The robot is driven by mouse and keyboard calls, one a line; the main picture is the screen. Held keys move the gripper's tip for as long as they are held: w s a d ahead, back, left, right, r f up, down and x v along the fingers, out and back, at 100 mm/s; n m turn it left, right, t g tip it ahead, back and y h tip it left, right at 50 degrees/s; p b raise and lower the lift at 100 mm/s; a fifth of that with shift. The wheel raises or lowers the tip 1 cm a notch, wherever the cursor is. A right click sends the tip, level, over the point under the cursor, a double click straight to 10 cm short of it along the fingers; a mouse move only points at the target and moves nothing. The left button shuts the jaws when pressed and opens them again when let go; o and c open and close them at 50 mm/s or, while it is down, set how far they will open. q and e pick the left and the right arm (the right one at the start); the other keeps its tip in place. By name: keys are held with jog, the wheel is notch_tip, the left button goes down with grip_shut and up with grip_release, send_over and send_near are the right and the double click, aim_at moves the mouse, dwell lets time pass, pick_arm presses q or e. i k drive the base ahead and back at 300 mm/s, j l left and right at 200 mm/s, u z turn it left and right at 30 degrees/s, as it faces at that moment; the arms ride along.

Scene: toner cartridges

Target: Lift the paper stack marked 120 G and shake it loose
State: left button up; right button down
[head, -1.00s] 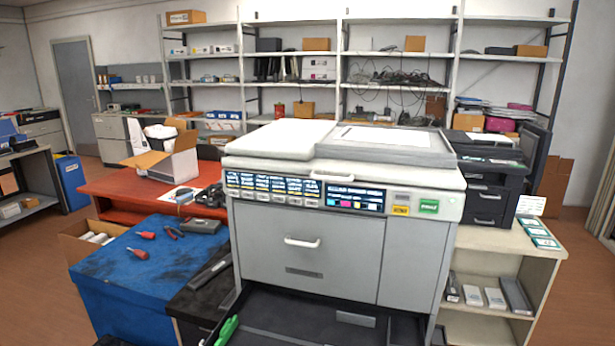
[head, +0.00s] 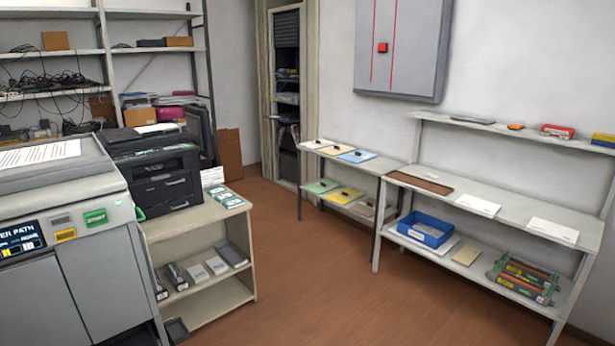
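No marking 120 G is readable in the head view, so I cannot tell which stack carries it. Two flat white paper stacks or sheets lie on the right bench's top, one nearer its middle (head: 478,205) and one further right (head: 553,231). On a smaller table, flat stacks with small dark objects on them lie on two levels. The upper level has a white one, a cream one and a blue one (head: 357,156). The lower has a green one (head: 321,186), a yellow one (head: 345,194) and a tan one. Neither gripper is in view.
The large copier (head: 90,260) stands at the left, beside a black printer (head: 155,175) on a beige shelf unit (head: 235,295). The right bench (head: 440,197) also bears a brown board (head: 419,182) and, below, a blue bin (head: 424,232). The brown floor (head: 310,270) between is clear.

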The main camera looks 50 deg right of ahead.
aim_at(562, 234)
jog(key=i+l+z, duration=0.2)
jog(key=l+z, duration=0.3)
jog(key=l, duration=0.15)
jog(key=i+l+z, duration=0.35)
jog(key=l+z, duration=0.15)
jog(key=i+l+z, duration=1.05)
jog(key=i+z, duration=0.4)
jog(key=i, duration=0.9)
jog(key=i+l+u, duration=0.1)
jog(key=i, duration=0.8)
jog(key=i+z, duration=0.2)
jog(key=k+z, duration=0.1)
jog(key=z, duration=0.3)
jog(key=k+z, duration=0.1)
jog(key=z, duration=0.35)
jog(key=k+z, duration=0.1)
jog(key=z, duration=0.3)
